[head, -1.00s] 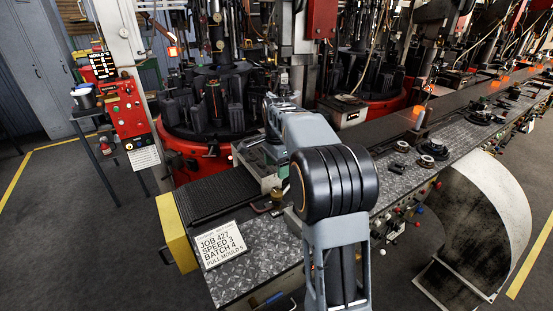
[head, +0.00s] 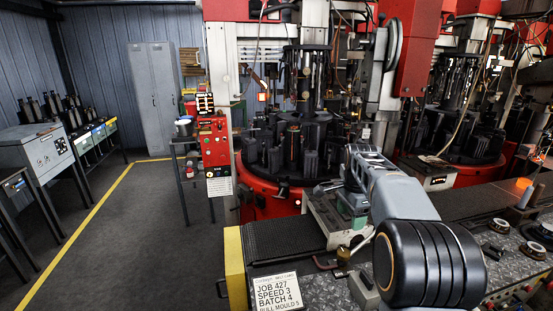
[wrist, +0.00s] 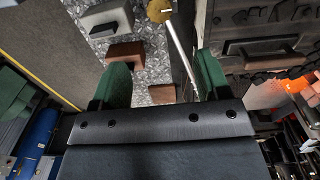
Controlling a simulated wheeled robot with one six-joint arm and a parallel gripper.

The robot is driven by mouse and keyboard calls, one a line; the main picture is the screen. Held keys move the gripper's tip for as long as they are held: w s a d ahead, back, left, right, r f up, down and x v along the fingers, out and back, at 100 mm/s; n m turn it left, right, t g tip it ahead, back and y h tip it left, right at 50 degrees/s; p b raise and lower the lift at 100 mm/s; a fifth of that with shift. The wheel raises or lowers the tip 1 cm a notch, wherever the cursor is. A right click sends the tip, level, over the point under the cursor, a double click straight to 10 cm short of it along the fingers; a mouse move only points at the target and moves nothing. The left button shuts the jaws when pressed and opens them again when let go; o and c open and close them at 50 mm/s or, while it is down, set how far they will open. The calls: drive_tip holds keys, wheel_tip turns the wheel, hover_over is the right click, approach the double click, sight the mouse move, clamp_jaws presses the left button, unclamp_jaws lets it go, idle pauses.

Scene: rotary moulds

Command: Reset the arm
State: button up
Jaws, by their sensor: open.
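My arm (head: 405,195) shows in the head view at lower right, reaching away from me over the near end of the metal-topped bench (head: 355,283). My gripper (wrist: 162,75) shows in the wrist view with its two green fingers wide apart. Nothing is held between them. Patterned metal plate, brown blocks (wrist: 125,54) and a thin metal rod with a brass-coloured knob (wrist: 159,10) lie beyond the fingers. How far the fingers are from these I cannot tell. In the head view I cannot make out the fingertips clearly.
A rotary mould machine (head: 290,150) with a red base stands behind the bench. A red control panel (head: 214,142) is left of it. A job sign (head: 277,291) is at the bench's near end. Grey lockers (head: 152,95) stand at the back. Open floor (head: 130,220) lies left.

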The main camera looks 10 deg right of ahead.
drive_tip(key=s+a+f+n+t, duration=0.2)
drive_tip(key=s+a+n, duration=0.3)
drive_tip(key=s+n, duration=0.3)
drive_tip(key=s+a+f+n+t, duration=0.2)
drive_tip(key=s+a+n, duration=0.4)
drive_tip(key=s, duration=0.8)
drive_tip(key=shift+f+n, duration=0.5)
drive_tip(key=shift+n, duration=0.7)
